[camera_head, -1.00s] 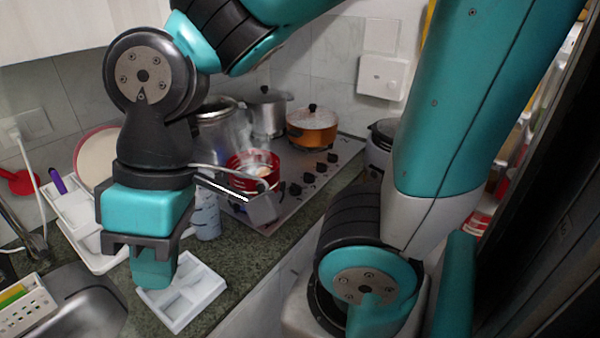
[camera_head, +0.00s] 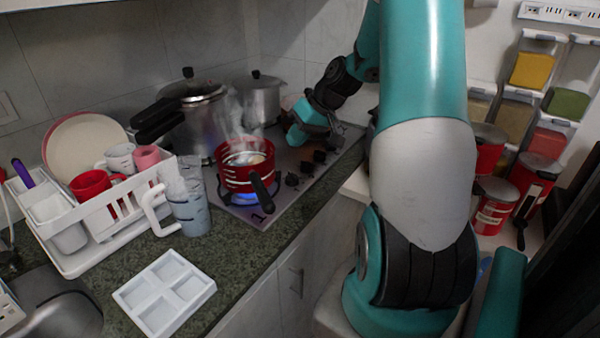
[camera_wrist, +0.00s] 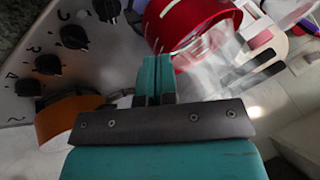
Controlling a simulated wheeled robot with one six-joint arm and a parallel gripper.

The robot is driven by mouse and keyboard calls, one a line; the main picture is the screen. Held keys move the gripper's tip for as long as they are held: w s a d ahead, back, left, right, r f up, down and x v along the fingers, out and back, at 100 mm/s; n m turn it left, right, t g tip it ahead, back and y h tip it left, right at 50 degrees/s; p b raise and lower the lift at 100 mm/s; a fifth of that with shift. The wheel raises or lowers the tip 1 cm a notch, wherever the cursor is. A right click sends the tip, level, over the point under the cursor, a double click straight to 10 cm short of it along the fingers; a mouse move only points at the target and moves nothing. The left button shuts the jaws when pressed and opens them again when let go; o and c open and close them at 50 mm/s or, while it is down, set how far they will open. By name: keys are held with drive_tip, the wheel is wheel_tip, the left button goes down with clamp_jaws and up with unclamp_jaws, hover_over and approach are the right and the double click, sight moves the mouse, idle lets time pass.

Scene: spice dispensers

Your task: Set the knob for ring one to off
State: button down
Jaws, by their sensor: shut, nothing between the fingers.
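In the wrist view the row is at upper left, with one knob (camera_wrist: 73,36) beside another (camera_wrist: 47,64). A blue flame (camera_head: 245,199) burns under the red pot (camera_head: 246,178). My gripper (camera_head: 297,136) is over the back of the stove, behind the knobs and apart from them. In the wrist view its fingers (camera_wrist: 155,72) are together and empty.
An orange pot (camera_wrist: 62,118) is close below my gripper. A white tray (camera_head: 164,292) lies on the front counter.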

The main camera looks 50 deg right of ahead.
drive_tip(key=m, duration=0.2)
approach(292, 178)
drive_tip(key=d+r, duration=0.2)
drive_tip(key=d, duration=0.1)
drive_tip(key=shift+t+h, duration=0.4)
drive_tip(key=shift+t, duration=0.1)
drive_tip(key=p+x, duration=0.1)
drive_tip(key=x, duration=0.9)
drive_tip(key=shift+d, duration=0.15)
drive_tip(key=shift+n, duration=0.4)
